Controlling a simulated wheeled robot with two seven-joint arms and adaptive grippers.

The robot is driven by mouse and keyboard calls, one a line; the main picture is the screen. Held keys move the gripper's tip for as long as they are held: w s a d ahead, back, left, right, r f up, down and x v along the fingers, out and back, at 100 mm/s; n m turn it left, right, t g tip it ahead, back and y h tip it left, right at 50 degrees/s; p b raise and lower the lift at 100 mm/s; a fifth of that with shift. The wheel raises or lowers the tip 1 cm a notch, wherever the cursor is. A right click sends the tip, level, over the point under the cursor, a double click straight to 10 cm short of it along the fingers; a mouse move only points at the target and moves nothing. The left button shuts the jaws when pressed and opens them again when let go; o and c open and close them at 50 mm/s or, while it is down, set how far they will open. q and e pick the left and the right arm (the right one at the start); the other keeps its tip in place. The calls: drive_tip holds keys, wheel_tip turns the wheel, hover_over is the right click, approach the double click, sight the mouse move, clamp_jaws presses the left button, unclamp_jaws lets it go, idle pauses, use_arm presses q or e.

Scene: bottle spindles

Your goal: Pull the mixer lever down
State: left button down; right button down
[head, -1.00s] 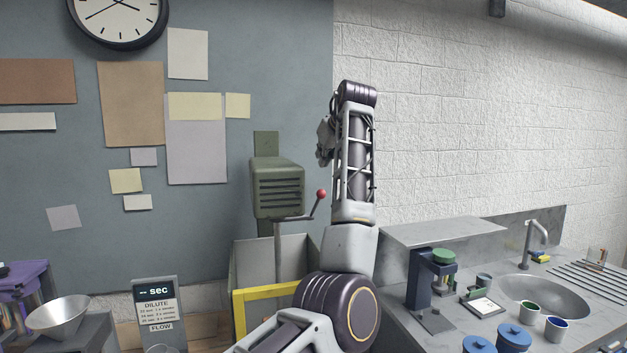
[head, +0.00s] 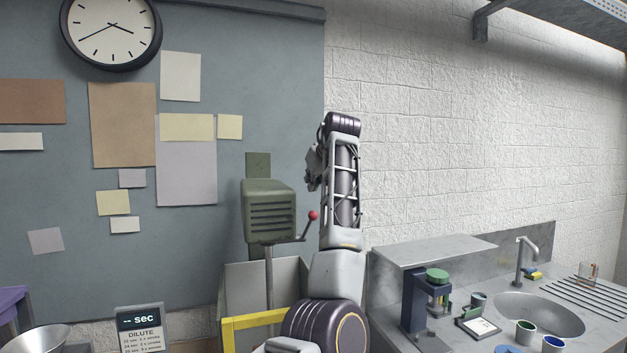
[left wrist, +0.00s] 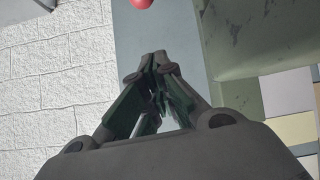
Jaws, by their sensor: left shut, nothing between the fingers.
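The mixer (head: 270,212) is a green louvred box against the grey wall panel, with a thin shaft below it. Its lever ends in a red ball knob (head: 314,215) at the right side, with the rod slanting up to it. The knob also shows at the top edge of the left wrist view (left wrist: 142,3). My left gripper (head: 313,170) is above the knob in the head view, partly hidden by my own arm. In the left wrist view its fingers (left wrist: 157,62) are shut and empty, apart from the knob. My right gripper is not in view.
A grey bin with a yellow frame (head: 252,321) stands below the mixer. At right is a counter with a sink (head: 540,312), a blue press with a green top (head: 437,276) and several cups. A display (head: 138,320) stands at lower left.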

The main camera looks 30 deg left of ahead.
use_arm(q)
drive_tip(key=shift+w+a+f+p, duration=0.35)
drive_tip(key=shift+f+p, duration=0.1)
drive_tip(key=shift+f, duration=0.65)
drive_tip(key=shift+w+a+f+p, duration=0.35)
drive_tip(key=shift+f+p, duration=0.15)
drive_tip(key=shift+f, duration=0.65)
drive_tip(key=shift+w+a+f+p, duration=0.35)
drive_tip(key=shift+f+p, duration=0.1)
drive_tip(key=shift+f, duration=0.75)
drive_tip(key=shift+f, duration=0.15)
